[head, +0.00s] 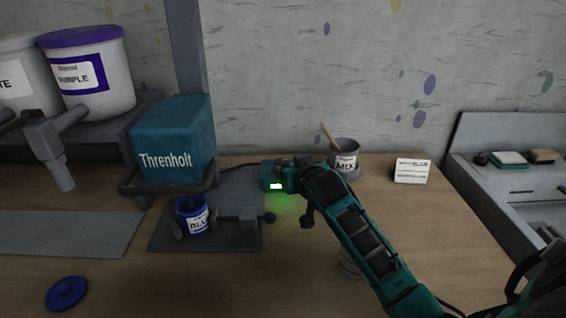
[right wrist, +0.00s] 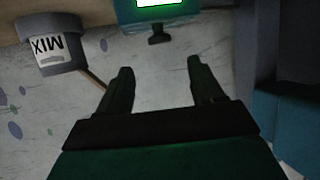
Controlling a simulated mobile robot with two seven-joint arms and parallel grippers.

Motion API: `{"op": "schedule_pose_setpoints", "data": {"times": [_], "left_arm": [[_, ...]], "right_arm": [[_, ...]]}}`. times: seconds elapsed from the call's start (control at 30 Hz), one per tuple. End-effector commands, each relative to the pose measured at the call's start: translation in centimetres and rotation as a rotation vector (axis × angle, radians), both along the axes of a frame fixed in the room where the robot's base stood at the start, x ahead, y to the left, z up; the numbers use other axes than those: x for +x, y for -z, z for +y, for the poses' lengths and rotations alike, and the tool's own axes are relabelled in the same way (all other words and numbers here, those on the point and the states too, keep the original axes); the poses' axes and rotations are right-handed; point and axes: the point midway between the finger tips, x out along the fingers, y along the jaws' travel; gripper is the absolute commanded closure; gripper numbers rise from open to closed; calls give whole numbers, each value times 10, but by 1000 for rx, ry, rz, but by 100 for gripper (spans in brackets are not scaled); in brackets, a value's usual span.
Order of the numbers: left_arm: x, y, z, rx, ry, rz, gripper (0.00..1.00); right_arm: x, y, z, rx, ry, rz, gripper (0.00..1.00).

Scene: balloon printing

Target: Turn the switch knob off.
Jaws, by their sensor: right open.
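The switch box (head: 267,174) is a small teal block with a green-lit display (head: 275,186), standing on the table in the head view. In the right wrist view the lit display (right wrist: 158,2) is at the top edge, upside down. The dark switch knob (right wrist: 159,35) sticks out from the box there. My right gripper (right wrist: 161,72) is open, with the knob ahead of the gap between its fingers and apart from them. In the head view my right gripper (head: 297,172) is at the box and partly hides it and the knob. My left gripper is not in view.
A MIX pot (head: 346,164) with a wooden stick stands behind my right arm. A white card (head: 412,170) is right of it. A teal Threnholt machine (head: 173,140) stands left, with a blue-paint cup (head: 194,215) before it. A blue lid (head: 67,292) lies front left.

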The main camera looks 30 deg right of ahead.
Motion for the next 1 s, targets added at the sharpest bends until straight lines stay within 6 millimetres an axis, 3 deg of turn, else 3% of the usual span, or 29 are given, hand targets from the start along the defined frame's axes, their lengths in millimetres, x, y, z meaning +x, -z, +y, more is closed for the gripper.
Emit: {"op": "schedule_pose_setpoints", "data": {"times": [0.5, 1.0], "left_arm": [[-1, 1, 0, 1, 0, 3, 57], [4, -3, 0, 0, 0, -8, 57]], "right_arm": [[67, 28, -20, 0, 1, 0, 33], [81, 35, -24, 0, 0, 0, 33]]}}
